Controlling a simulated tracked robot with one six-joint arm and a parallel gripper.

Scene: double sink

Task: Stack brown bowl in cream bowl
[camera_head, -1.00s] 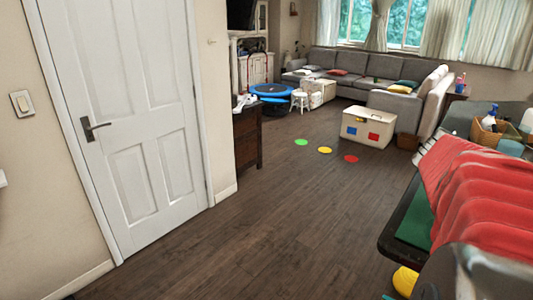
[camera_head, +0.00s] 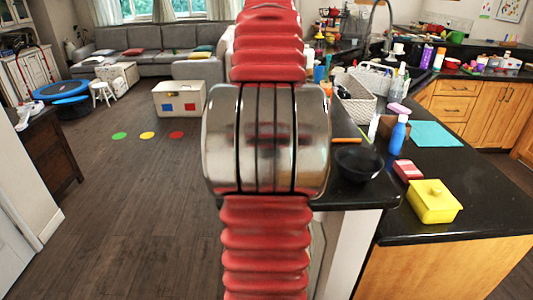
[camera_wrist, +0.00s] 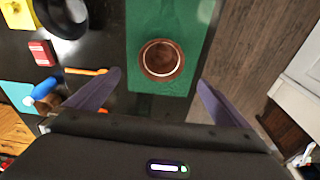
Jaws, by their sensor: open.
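A round brown bowl (camera_wrist: 162,63) with a thin pale ring sits on a green mat (camera_wrist: 145,22) in the wrist view. My gripper (camera_wrist: 160,100) is open and empty, its two fingers apart on either side of the bowl's lower edge in the picture. The fingers do not touch the bowl; the height gap cannot be told. In the head view my red and steel arm covers the middle, hiding the gripper, the brown bowl and the mat. I cannot make out a cream bowl in either view.
A black bowl (camera_head: 358,163) stands on the dark counter (camera_head: 478,208). Near it are a red and white block (camera_head: 407,170), a yellow lidded box (camera_head: 434,202), a blue bottle (camera_head: 398,134) and a cyan sheet (camera_head: 434,135).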

